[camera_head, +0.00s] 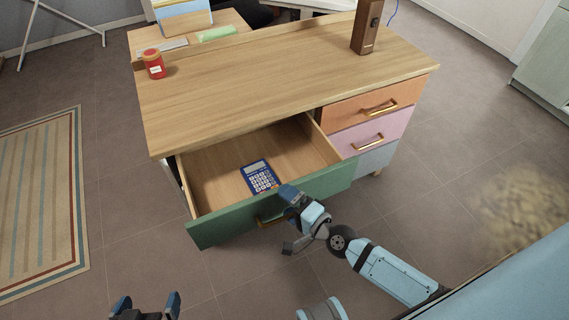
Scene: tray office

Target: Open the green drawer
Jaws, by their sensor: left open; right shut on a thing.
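The green drawer (222,225) of the wooden desk (250,75) is pulled well out, and its inside shows. A blue calculator (259,178) lies in it near the front. My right gripper (283,209) is at the middle of the drawer's front, shut on its gold handle (264,221), which it partly hides. My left gripper (146,304) is open and empty at the bottom edge, in front of the drawer and apart from it.
An orange drawer (350,108), a pink drawer (375,137) and a grey-blue drawer (377,160) are shut at the right. A red jar (154,65) and a brown wooden box (366,28) stand on the desk. The floor left of the drawer is clear up to a striped rug (42,205).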

